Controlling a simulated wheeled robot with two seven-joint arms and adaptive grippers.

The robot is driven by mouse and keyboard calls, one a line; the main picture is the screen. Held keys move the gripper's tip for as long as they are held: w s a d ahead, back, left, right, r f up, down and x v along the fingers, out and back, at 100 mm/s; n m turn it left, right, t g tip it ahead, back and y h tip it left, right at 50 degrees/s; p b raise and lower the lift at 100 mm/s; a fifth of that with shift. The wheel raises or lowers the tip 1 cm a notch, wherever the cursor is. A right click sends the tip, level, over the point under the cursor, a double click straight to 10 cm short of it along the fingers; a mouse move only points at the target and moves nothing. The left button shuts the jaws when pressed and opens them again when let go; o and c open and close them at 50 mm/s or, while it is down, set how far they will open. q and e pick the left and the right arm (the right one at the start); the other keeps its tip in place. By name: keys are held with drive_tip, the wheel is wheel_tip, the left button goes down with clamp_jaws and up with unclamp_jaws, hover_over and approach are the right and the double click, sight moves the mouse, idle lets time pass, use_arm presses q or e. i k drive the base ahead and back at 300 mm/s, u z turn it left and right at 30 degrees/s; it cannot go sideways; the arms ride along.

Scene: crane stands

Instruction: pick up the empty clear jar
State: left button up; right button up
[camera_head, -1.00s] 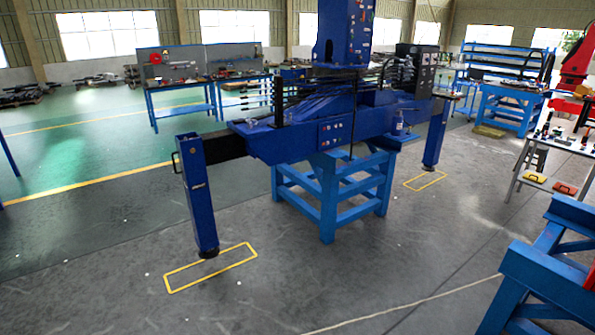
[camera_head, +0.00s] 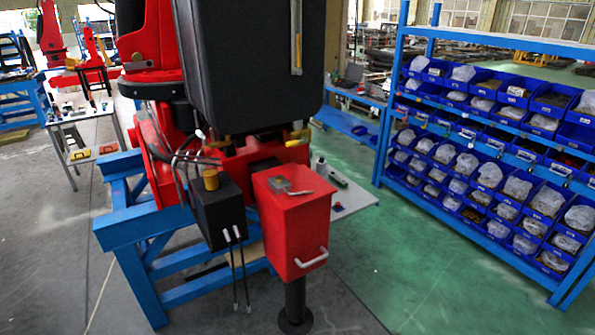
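I cannot make out an empty clear jar in the head view. A small grey object with a handle (camera_head: 287,186) lies on top of a red box (camera_head: 297,222), and it does not look like a jar. A small pale bottle-like item (camera_head: 320,167) stands on a low light table (camera_head: 352,200) partly hidden behind the red box; it is too small to tell if it is clear. Neither of my grippers is in view.
A red and black crane machine (camera_head: 200,75) rests on a blue stand (camera_head: 140,230). A blue shelf rack (camera_head: 384,110) with several blue bins stands at right. A grey table (camera_head: 95,114) with tools is at left. Green floor (camera_head: 430,270) is clear between machine and rack.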

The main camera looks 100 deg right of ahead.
sight(211, 176)
drive_tip(key=z, duration=2.05)
